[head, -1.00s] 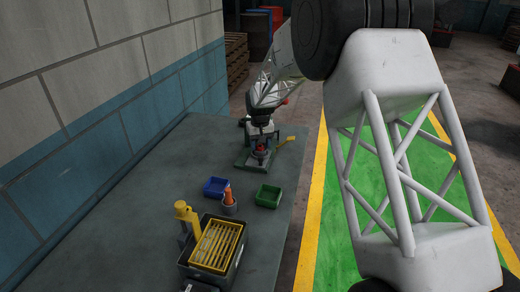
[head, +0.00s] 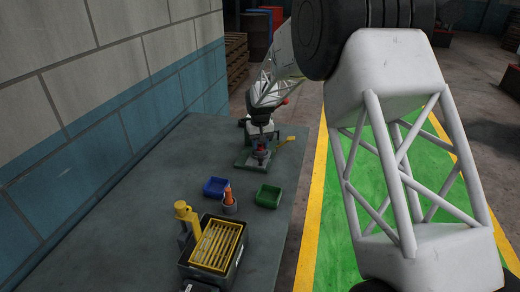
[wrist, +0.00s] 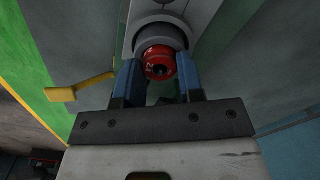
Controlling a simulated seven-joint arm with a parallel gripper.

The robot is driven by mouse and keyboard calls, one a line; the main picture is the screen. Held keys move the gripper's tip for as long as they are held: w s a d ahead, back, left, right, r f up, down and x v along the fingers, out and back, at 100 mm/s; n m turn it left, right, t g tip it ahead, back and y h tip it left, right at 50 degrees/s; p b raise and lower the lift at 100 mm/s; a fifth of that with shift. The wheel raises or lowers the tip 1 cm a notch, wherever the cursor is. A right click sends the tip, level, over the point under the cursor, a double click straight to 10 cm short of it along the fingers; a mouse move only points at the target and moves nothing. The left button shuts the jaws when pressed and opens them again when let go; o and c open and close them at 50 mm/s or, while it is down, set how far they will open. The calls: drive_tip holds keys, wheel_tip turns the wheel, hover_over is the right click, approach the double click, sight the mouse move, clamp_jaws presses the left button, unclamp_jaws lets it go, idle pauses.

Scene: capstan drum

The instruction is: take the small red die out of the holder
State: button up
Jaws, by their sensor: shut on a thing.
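The small red die (wrist: 158,64), a round red piece with a dark centre, sits between the two blue fingers of my gripper (wrist: 159,75) in the wrist view. My gripper is shut on it. The holder's grey ring (wrist: 160,32) is just beyond the die and partly overlapped by it; I cannot tell whether the die is fully clear of the ring. In the head view my gripper (head: 260,147) is small and far off, over the holder (head: 257,158) on its green base, with a little red between blue fingers.
A yellow lever (wrist: 80,90) sticks out at the left in the wrist view; it is right of the holder in the head view (head: 287,140). Nearer stand a blue bin (head: 216,187), a green bin (head: 268,196), an orange piece in a grey cup (head: 229,206) and a yellow-grated box (head: 216,246).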

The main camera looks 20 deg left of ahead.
drive_tip(key=shift+r, duration=0.2)
drive_tip(key=shift+r, duration=2.75)
